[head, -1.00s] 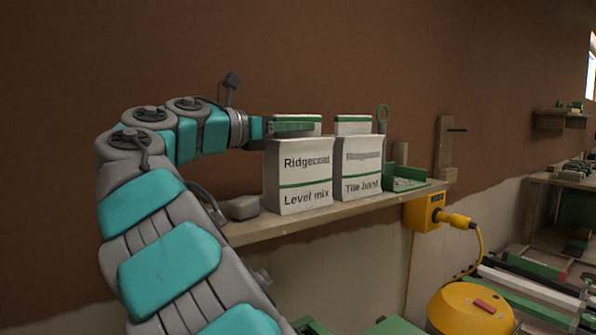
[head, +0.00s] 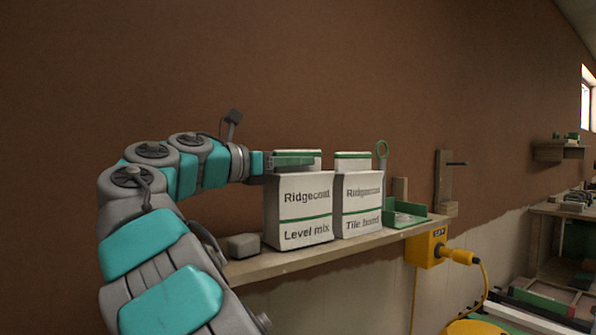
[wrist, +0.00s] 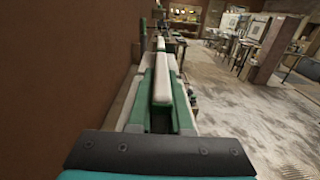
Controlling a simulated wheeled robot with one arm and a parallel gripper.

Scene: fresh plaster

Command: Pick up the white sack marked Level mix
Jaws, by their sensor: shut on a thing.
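The white sack marked Level mix (head: 300,208) stands upright on the wall shelf, with a green stripe and the word Ridgecoat. My gripper (head: 293,160) reaches in from the left and is shut on its narrow top fold. One green finger lies across the front of that fold; the other is hidden behind it in the head view. In the wrist view the green fingers of my gripper (wrist: 162,95) flank the pale top of the sack. The sack appears to rest on the shelf.
A similar white sack marked Tile bond (head: 361,205) stands close on the right. The shelf (head: 290,262) also holds a grey block (head: 244,246) at left and a green tray (head: 408,214) at right. A brown wall (head: 400,80) is close behind. A yellow box (head: 428,246) hangs below the shelf.

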